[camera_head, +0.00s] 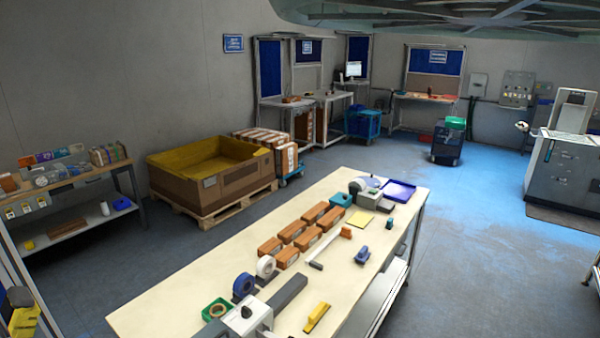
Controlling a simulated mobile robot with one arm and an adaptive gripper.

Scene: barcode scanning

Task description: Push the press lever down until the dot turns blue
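I cannot tell for sure which thing is the press lever. A white and grey device (249,316) with a dark knob stands at the near end of the long pale table (180,295), partly cut off by the bottom edge. A long dark grey bar (288,292) lies beside it. At the far right a grey machine (566,170) has a handle-like part with a pale end (522,126) sticking out on its left side. I can make out no coloured dot on either one. My gripper is not in view.
A large carton (207,188) on a pallet stands at left. A dark cart (447,147) stands farther back. Blue-grey floor (480,240) is open right of the table.

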